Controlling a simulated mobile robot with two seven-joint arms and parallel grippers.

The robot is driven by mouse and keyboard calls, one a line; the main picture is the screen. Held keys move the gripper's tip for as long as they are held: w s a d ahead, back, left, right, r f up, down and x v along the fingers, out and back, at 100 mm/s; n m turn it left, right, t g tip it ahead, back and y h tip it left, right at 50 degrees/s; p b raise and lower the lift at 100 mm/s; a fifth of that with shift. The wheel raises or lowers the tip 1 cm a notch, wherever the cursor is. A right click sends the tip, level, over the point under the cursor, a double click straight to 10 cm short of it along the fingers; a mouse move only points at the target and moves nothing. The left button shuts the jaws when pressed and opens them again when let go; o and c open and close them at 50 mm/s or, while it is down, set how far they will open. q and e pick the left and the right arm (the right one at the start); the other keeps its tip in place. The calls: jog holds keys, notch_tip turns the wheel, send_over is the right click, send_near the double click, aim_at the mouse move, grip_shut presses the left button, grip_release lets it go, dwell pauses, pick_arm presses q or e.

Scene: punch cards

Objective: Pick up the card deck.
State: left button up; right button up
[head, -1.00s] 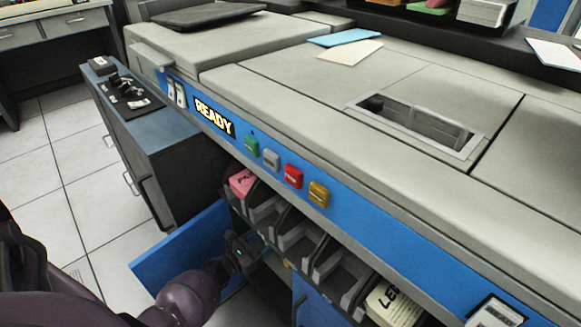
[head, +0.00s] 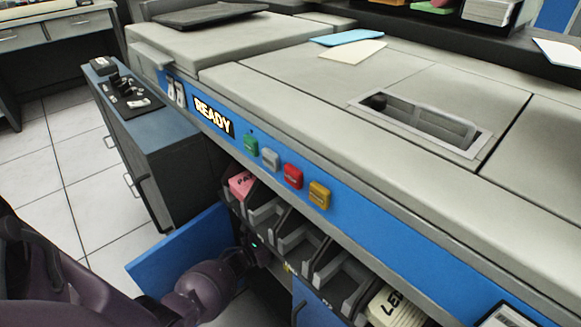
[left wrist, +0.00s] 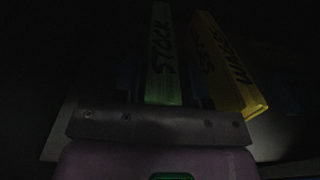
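My left arm reaches low into the dark space under the machine, beside an open blue door; its gripper is hidden in the head view. In the dark left wrist view, a green card deck (left wrist: 164,60) marked "STOCK" stands ahead of the palm. The dark fingers of my left gripper (left wrist: 163,92) seem to lie on either side of it; contact is too dark to tell. A yellow card deck (left wrist: 228,65), with "WAGES" readable, stands tilted to its right. My right gripper is out of view.
The blue door (head: 182,248) stands open left of my arm. Above are open bins, one holding a pink deck (head: 241,185), another a pale deck (head: 393,308). The grey machine top (head: 290,105) has a recessed slot (head: 420,120). Tiled floor is clear at left.

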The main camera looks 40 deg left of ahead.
pick_arm(q)
grip_shut()
jog(key=shift+r, duration=0.1)
jog(key=shift+s+r, duration=0.2)
jog(key=shift+r, duration=0.05)
jog(key=s+a+r+p, duration=0.1)
jog(key=s+r+p, duration=0.4)
jog(key=s, duration=0.8)
notch_tip(320, 180, up, 2)
jog(key=shift+s+a+r+p, duration=0.2)
jog(key=shift+s+p, duration=0.1)
jog(key=shift+p, duration=0.05)
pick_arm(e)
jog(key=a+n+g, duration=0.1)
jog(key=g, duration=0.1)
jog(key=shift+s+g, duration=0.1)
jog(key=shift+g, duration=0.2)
